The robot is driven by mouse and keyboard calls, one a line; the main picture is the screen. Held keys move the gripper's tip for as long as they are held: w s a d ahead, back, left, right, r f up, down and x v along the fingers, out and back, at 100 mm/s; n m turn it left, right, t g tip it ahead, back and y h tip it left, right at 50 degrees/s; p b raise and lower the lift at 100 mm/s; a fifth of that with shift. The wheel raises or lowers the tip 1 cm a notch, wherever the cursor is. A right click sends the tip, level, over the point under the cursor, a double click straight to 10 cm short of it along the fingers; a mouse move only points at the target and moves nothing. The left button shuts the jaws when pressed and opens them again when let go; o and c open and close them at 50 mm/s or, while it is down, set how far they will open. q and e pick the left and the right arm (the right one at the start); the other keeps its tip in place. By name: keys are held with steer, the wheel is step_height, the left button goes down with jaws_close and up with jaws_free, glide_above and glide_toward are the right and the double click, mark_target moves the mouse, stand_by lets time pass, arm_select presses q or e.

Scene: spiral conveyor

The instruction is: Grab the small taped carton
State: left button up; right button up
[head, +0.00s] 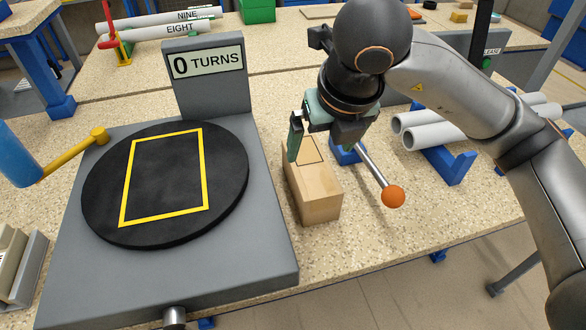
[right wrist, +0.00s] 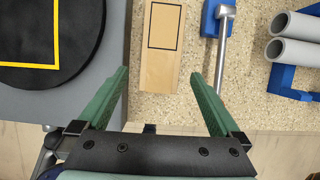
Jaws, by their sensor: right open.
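The small carton (head: 318,196) is a light-brown box standing on the speckled bench, right of the turntable. Its top has a thin dark rectangular outline; it also shows in the right wrist view (right wrist: 160,72). I cannot make out tape on it. My right gripper (head: 320,142) is open, with green fingers, over the far part of the carton in the head view. In the right wrist view the carton lies between and beyond the spread fingertips (right wrist: 159,72). I cannot tell the exact height gap. My left gripper is not in view.
A black turntable (head: 220,190) with a yellow square sits on a grey base below a "0 TURNS" sign (head: 208,62). A lever with an orange knob (head: 393,197) stands close right of the carton. Grey pipes (head: 425,135) lie on a blue rack farther right.

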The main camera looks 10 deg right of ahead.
mark_target(312, 166)
steer(key=shift+w+d+f, duration=0.15)
steer(key=shift+w, duration=0.05)
steer(key=x, duration=0.6)
steer(key=shift+d+f, duration=0.1)
steer(key=shift+x, duration=2.8)
steer(key=shift+w, duration=0.2)
steer(key=c, duration=1.5)
steer(key=shift+c, duration=0.3)
steer(key=shift+r, duration=0.25)
